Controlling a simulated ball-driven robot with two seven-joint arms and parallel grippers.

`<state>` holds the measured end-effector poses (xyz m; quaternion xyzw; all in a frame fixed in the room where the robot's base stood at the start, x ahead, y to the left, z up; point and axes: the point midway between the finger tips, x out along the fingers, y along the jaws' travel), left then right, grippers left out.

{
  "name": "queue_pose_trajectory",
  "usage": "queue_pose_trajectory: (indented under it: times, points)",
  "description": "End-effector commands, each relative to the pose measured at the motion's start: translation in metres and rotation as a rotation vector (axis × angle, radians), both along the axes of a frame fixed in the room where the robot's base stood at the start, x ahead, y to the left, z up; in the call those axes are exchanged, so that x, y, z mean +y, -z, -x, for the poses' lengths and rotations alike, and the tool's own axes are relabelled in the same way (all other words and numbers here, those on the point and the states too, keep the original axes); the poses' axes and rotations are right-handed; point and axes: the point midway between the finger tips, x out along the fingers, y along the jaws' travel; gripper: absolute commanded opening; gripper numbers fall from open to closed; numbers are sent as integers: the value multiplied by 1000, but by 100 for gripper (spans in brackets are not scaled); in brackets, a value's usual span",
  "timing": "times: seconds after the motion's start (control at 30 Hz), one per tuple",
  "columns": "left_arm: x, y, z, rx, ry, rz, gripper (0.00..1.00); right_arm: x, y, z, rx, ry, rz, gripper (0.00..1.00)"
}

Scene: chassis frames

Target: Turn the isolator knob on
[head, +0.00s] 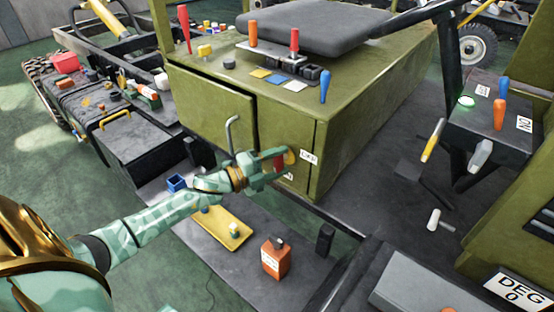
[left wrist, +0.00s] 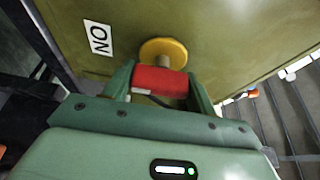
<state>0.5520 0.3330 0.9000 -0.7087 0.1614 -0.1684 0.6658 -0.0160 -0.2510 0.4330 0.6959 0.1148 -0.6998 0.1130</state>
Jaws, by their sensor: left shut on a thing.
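The isolator knob has a red handle (left wrist: 160,82) on a short stem, with a round yellow plate (left wrist: 163,50) behind it on the green cabinet front. My left gripper (head: 277,163) is shut on the red handle, with one finger at each end of it in the left wrist view. The red handle also shows between the fingers in the head view (head: 280,161). A white ON label (left wrist: 98,38) is beside the yellow plate. In the head view a white label (head: 309,157), seemingly OFF, is right of the knob. My right gripper is not in view.
The green cabinet (head: 376,120) carries a black seat (head: 320,27) and several levers. A grey bent handle (head: 233,130) stands left of the knob. A lever console (head: 488,120) is at right.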

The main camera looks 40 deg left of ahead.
Motion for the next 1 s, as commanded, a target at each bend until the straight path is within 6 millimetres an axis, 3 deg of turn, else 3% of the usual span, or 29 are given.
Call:
queue_pose_trajectory:
  times: [0.7,0.73,0.8,1.0]
  points:
    - [-1,3,1,-3,1,-81,34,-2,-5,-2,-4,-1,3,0]
    - [-1,3,1,-3,1,-81,59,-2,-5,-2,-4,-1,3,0]
    - [-1,2,1,-3,0,-80,78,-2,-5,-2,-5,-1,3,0]
    - [0,1,0,-5,0,-78,78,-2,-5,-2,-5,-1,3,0]
